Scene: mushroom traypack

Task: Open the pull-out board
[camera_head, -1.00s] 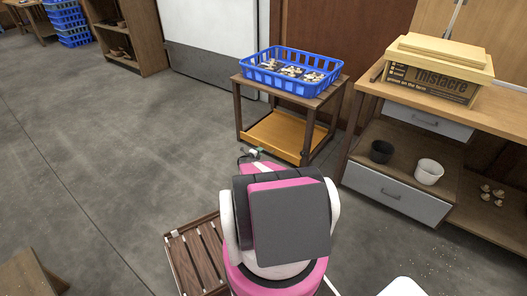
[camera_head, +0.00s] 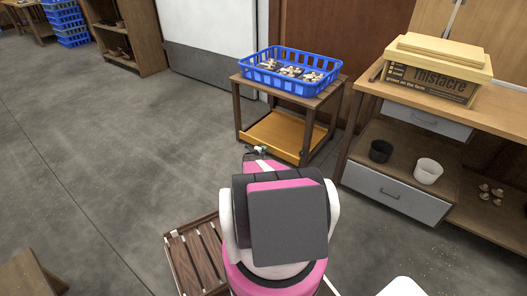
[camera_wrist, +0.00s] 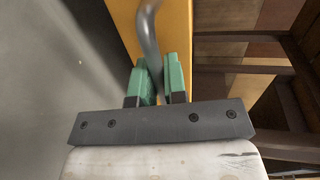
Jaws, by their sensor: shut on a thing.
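The pull-out board (camera_head: 278,138) is the orange board low in the small wooden table; it also shows in the wrist view (camera_wrist: 182,25). Its front edge faces my arm. A curved grey handle (camera_wrist: 148,30) stands at the board's edge in the wrist view. My gripper (camera_wrist: 160,78) has its two green fingers shut on the handle, one on each side. In the head view my gripper (camera_head: 257,151) is small, just in front of the board's front edge, and my arm partly hides it.
A blue crate of mushrooms (camera_head: 290,72) stands on the small table (camera_head: 247,86). To the right is a workbench (camera_head: 505,115) with drawers, pots and a yellow box (camera_head: 437,70). A slatted wooden piece (camera_head: 190,258) lies by my base.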

